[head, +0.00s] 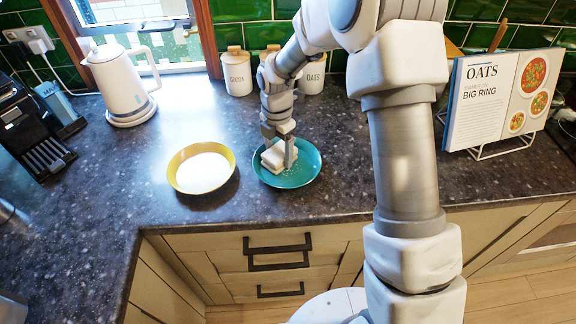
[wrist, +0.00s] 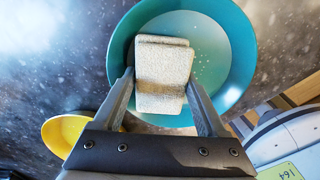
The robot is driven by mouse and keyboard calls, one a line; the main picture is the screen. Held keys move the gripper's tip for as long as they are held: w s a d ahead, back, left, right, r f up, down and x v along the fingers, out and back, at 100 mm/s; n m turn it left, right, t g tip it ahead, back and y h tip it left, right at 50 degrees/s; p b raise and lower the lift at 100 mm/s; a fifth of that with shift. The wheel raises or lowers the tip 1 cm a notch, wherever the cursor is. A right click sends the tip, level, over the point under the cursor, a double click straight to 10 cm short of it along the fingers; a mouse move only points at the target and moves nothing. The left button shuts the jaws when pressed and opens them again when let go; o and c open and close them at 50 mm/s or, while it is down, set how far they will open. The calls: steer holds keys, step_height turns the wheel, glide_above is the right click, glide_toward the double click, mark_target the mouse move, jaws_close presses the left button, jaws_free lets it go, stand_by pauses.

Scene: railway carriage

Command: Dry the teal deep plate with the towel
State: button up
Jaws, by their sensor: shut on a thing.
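The teal deep plate (head: 308,174) stands on the dark worktop, right of a yellow plate. It also fills much of the wrist view (wrist: 235,60), with several pale droplets on its inner surface. My gripper (head: 276,150) is over the plate and is shut on a folded cream towel (head: 271,160). In the wrist view the towel (wrist: 165,65) sits between the two fingers (wrist: 160,95), over the left and middle of the plate. The towel appears to be inside the plate; its underside is hidden, so I cannot tell how it touches.
The yellow plate (head: 203,151) with a white inside stands close on the left. A white kettle (head: 119,82) and lidded jars (head: 237,77) stand behind. A recipe book on a rack (head: 497,97) is at the right. The worktop's front edge runs before the plates.

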steer(key=shift+s+d+p, duration=0.35)
steer(key=shift+s+d, duration=1.7)
steer(key=shift+s, duration=0.2)
steer(key=shift+w+a+r+p, duration=0.3)
steer(key=shift+w+a, duration=0.25)
steer(key=shift+w, duration=0.05)
steer(key=shift+w+a+r+p, duration=0.3)
steer(key=shift+w+a, duration=0.2)
steer(key=shift+w, duration=0.05)
step_height(320, 180, up, 8)
steer(key=p, duration=0.6)
steer(key=shift+r+p, duration=0.2)
steer(key=shift+p, duration=0.2)
